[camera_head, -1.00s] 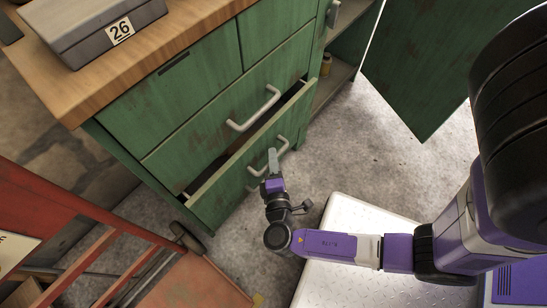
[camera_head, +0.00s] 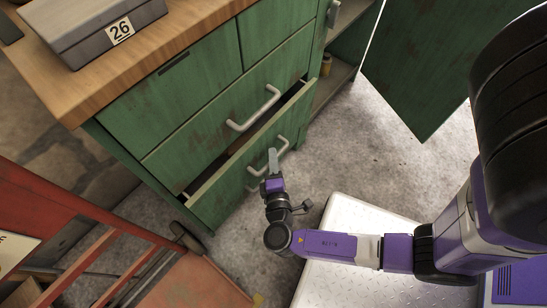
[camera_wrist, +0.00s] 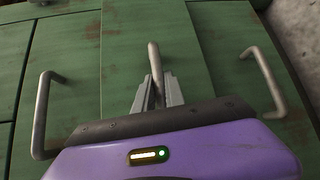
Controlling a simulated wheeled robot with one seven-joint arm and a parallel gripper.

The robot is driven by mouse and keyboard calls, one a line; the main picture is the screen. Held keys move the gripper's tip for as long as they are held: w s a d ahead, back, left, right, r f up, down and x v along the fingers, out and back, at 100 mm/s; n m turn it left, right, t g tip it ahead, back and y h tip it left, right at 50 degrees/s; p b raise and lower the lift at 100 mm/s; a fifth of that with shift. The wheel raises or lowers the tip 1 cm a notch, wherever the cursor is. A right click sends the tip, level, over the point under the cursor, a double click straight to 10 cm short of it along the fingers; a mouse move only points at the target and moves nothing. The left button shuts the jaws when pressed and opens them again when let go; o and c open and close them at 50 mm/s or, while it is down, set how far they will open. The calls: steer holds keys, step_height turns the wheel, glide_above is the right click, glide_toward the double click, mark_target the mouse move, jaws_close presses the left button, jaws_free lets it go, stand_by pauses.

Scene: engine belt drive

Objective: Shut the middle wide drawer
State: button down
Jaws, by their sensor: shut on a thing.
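The middle wide drawer (camera_head: 225,197) of the green cabinet stands partly open in the head view. A dark gap shows behind its pale top edge. My gripper (camera_head: 273,156) is at the front of this drawer. In the wrist view, my gripper (camera_wrist: 157,92) is shut on the drawer's grey bar handle (camera_wrist: 154,58), with a finger on each side of the bar. The drawer front (camera_wrist: 140,40) runs up the middle of that view. The inside of the drawer is mostly hidden.
Another wide drawer with a handle (camera_head: 253,110) is shut above. Neighbouring handles (camera_wrist: 45,112) (camera_wrist: 265,80) flank my gripper in the wrist view. A red trolley (camera_head: 110,265) stands at lower left. A green cabinet door (camera_head: 425,70) hangs open at right. Grey floor (camera_head: 345,145) is clear between.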

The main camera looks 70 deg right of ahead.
mark_target(263, 152)
steer(key=shift+w+d, duration=0.3)
steer(key=shift+w, duration=0.8)
steer(key=shift+w+d, duration=0.25)
steer(key=shift+w, duration=0.8)
steer(key=c, duration=1.4)
jaws_free()
steer(key=shift+s, duration=0.1)
steer(key=p+v, duration=0.1)
steer(key=v, duration=0.6)
steer(key=shift+a, duration=0.3)
steer(key=shift+s, duration=0.2)
